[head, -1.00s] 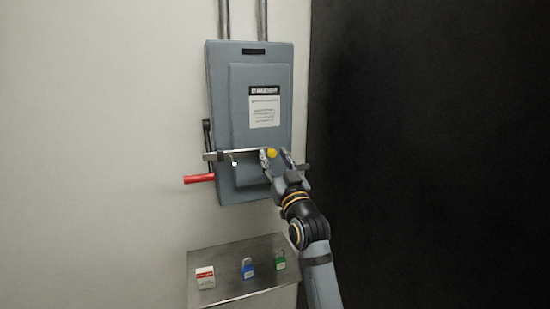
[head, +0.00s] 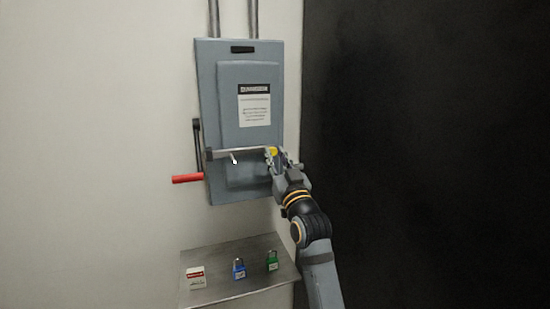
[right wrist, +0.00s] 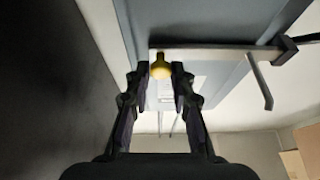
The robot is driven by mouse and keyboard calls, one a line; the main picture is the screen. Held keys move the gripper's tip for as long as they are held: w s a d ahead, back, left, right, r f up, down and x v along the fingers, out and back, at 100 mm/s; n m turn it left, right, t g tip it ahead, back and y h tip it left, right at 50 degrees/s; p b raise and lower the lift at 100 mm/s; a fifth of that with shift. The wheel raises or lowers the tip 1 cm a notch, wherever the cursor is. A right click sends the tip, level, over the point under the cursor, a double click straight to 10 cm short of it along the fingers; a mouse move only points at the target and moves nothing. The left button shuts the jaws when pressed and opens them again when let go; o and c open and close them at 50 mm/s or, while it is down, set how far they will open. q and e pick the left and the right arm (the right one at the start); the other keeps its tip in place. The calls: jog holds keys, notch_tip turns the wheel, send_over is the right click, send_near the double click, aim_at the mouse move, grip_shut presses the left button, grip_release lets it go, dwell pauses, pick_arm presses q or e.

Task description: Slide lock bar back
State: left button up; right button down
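The silver lock bar (head: 240,151) runs level across the lower front of the grey switch box (head: 210,90). A yellow knob (head: 273,151) sits at its right end, and a thin pin (head: 234,158) sticks out below the bar. My right gripper (head: 278,154) is at the knob. In the right wrist view its fingers (right wrist: 160,72) close in on both sides of the knob (right wrist: 161,66), and the bar (right wrist: 215,56) stretches off to the right. The bar's left end lies near the box's left edge. My left gripper is not in view.
A red-gripped lever (head: 187,178) sticks out at the box's left side. Below is a metal shelf (head: 215,262) with a red-and-white tag block (head: 195,278), a blue padlock (head: 239,268) and a green padlock (head: 272,261). A dark wall (head: 420,150) stands right.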

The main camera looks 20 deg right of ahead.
jog(key=shift+a+r, duration=0.1)
jog(key=c, duration=1.4)
grip_release()
jog(key=shift+o, duration=1)
jog(key=shift+d, duration=0.25)
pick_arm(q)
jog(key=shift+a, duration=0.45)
pick_arm(e)
jog(key=shift+d, duration=0.15)
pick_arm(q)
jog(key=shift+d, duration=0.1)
pick_arm(e)
jog(key=shift+s+a, duration=0.1)
jog(key=shift+a, duration=0.1)
jog(key=v, duration=1.2)
